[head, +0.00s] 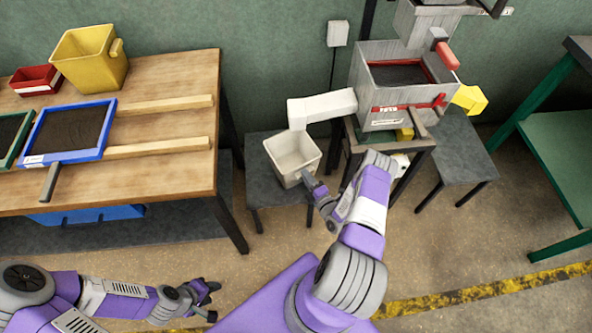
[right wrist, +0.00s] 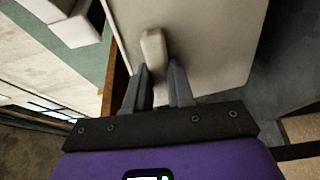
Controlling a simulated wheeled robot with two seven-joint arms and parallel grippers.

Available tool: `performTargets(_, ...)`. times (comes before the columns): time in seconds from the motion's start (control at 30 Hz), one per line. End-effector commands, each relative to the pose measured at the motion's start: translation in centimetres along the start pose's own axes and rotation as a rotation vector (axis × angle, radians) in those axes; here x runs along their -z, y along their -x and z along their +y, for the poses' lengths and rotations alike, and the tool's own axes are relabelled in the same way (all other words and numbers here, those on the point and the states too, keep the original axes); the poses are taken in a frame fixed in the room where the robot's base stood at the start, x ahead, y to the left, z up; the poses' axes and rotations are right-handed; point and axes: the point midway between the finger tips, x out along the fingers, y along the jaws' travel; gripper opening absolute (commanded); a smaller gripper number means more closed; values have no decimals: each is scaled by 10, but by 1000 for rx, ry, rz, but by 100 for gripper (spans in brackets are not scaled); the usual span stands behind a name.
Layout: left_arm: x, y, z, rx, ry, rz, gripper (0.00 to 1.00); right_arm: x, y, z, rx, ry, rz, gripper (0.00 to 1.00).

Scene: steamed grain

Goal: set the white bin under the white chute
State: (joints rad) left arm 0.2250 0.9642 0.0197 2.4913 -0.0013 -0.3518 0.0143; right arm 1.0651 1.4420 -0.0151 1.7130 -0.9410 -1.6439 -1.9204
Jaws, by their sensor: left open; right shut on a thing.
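The white bin (head: 285,157) stands on or just above a low dark grey stool in the head view; I cannot tell if its base touches. The white chute (head: 321,107) juts left from the grey machine, and its outer end is just above and behind the bin's rim. My right gripper (head: 308,181) is shut on the bin's handle (right wrist: 153,50) at the near side; the bin wall (right wrist: 205,45) fills much of the right wrist view. My left gripper (head: 207,290) is open and empty, low at the bottom left, away from the bin.
The grey machine (head: 384,114) with a red handle stands on a dark frame. A low stool (head: 263,190) is under the bin. A wooden table (head: 170,75) at left holds a yellow bin (head: 88,60), a red bin (head: 36,80) and a blue-framed sieve (head: 103,128). A green table (head: 565,140) stands at right.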

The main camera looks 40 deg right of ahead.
Motion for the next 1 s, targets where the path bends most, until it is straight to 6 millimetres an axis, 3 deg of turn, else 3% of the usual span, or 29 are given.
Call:
performTargets(0.03,0,-6,-2,0,0,0,43,0,-15,0,-7,1,1,0)
performTargets(0.2,1,-13,-5,0,0,0,43,0,-45,0,-5,0,0,0)
performTargets(0.5,1,-19,-7,0,0,1,43,0,-70,0,-6,0,0,0)
performTargets(0.7,2,-38,-14,0,0,0,43,0,-69,-35,-2,-1,-2,0)
performTargets(1.0,2,-37,-14,0,0,1,43,0,-69,-34,-3,0,0,0)
